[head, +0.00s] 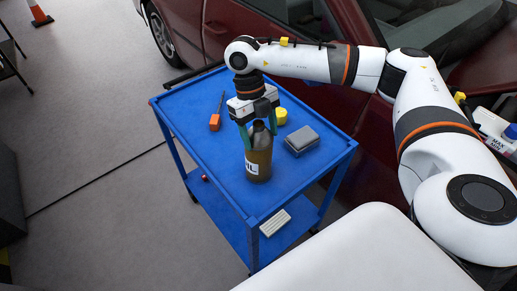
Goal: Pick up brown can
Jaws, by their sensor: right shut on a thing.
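A brown can (258,164), shaped like a bottle with a narrower top and a white label, stands upright on the blue cart (190,110). My right gripper (258,128) reaches down from above with its fingers on either side of the can's top and is shut on it. I cannot tell whether the can's base is lifted off the cart top. My left gripper is not in view.
An orange-handled tool (215,121) lies left of the can. A yellow object (281,116) and a grey box (301,140) are to its right. A dark red car (245,30) stands behind the cart. An orange cone (39,14) is far left.

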